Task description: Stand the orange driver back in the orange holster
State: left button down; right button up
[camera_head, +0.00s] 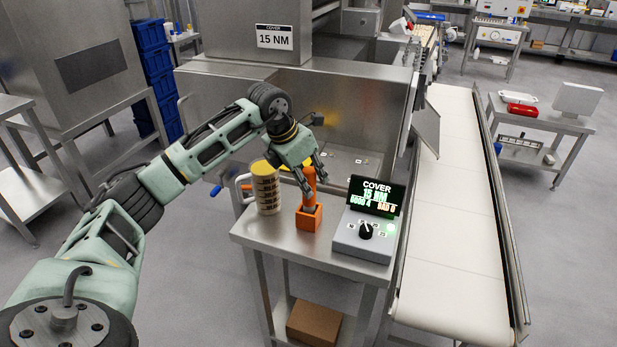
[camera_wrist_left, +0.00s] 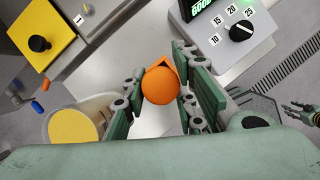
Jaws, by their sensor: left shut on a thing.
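The orange driver (camera_head: 310,187) is upright at the small steel table, directly above the orange holster (camera_head: 308,217). Its lower end meets the holster's mouth in the head view; how deep it sits I cannot tell. My left gripper (camera_head: 311,170) is shut on the driver's upper part. In the left wrist view the driver's round orange end (camera_wrist_left: 160,86) lies between the fingers of my left gripper (camera_wrist_left: 158,100). An orange edge of the holster (camera_wrist_left: 167,62) shows behind it, mostly hidden. My right gripper (camera_wrist_left: 301,113) shows small at the right edge of the wrist view.
A container with a yellow top (camera_head: 265,188) stands left of the holster. A grey control box (camera_head: 362,240) with a dial and a lit screen (camera_head: 377,195) reading COVER 15 NM stands right. A white conveyor (camera_head: 455,230) runs beside the table. A cardboard box (camera_head: 314,322) sits below.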

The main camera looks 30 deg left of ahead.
pick_arm(q)
jog(key=shift+f, duration=0.25)
dwell(0.3)
jog(key=c, duration=1.3)
grip_release()
jog(key=shift+c, duration=0.2)
